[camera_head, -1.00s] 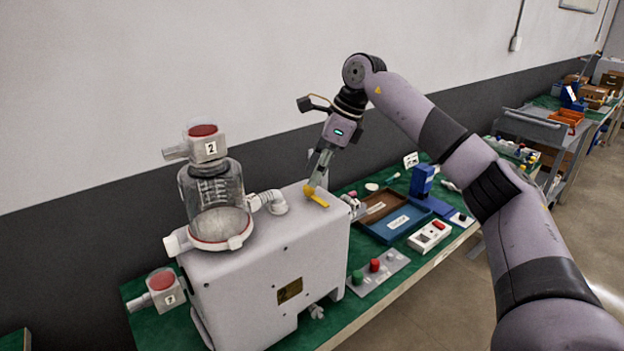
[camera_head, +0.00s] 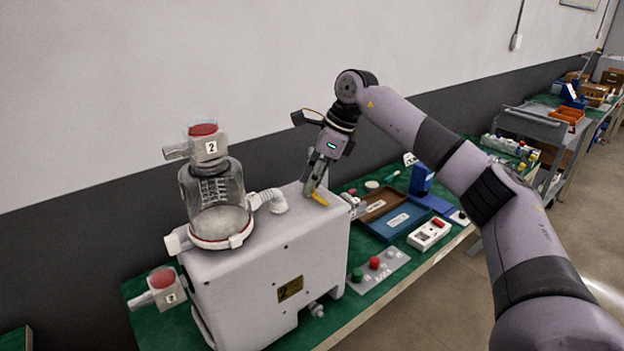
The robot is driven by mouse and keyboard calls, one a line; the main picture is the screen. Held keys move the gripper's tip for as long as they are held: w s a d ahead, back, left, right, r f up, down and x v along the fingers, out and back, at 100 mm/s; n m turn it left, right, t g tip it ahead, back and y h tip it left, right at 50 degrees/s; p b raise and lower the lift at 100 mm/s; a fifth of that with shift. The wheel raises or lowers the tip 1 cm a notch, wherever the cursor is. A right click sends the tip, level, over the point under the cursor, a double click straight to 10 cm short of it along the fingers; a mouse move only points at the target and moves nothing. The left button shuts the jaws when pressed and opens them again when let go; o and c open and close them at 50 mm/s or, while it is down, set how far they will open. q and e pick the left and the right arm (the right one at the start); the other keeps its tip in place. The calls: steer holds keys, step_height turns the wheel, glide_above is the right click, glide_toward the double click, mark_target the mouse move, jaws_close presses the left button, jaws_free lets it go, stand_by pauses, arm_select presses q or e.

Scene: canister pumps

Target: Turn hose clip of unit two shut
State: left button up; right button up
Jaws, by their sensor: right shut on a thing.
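Unit two is the pale grey pump housing (camera_head: 265,280) with a dark yellow number plate (camera_head: 290,288) on its front. A glass canister (camera_head: 213,195) with a red-topped cap labelled 2 (camera_head: 204,143) stands on it. A small yellow lever (camera_head: 320,200), which looks like the hose clip, is on the housing's top near the right rear edge. My right gripper (camera_head: 310,190) points down and is shut on the lever's left end, hiding that part. A pale elbow fitting (camera_head: 272,201) lies left of the gripper. My left gripper is not in view.
The green bench (camera_head: 350,320) holds a blue tray (camera_head: 395,222), a brown tray (camera_head: 376,203), a plate with green and red buttons (camera_head: 375,272) and a white switch box (camera_head: 429,234). The wall is close behind.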

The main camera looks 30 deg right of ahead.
jaws_close()
steer(key=shift+m, duration=0.4)
steer(key=m+t+h, duration=0.1)
steer(key=m, duration=0.2)
steer(key=shift+a+m, duration=0.1)
steer(key=shift+m, duration=0.3)
steer(key=m+h, duration=0.1)
steer(key=m, duration=0.1)
steer(key=m+h, duration=0.1)
steer(key=m, duration=0.1)
steer(key=shift+s+a+m+t+b, duration=0.1)
steer(key=shift+a+m+t+b, duration=0.05)
steer(key=shift+m+t+b, duration=0.2)
steer(key=m+h, duration=0.1)
steer(key=m, duration=0.3)
steer(key=shift+a+h, duration=0.1)
steer(key=shift+h, duration=0.3)
steer(key=shift+a+r+m+g+h+b, duration=0.1)
steer(key=shift+m+g+h+b, duration=0.25)
steer(key=shift+m, duration=0.85)
steer(key=shift+m+g+h+b, duration=0.1)
steer(key=shift+m+h, duration=0.35)
steer(key=shift+m, duration=0.7)
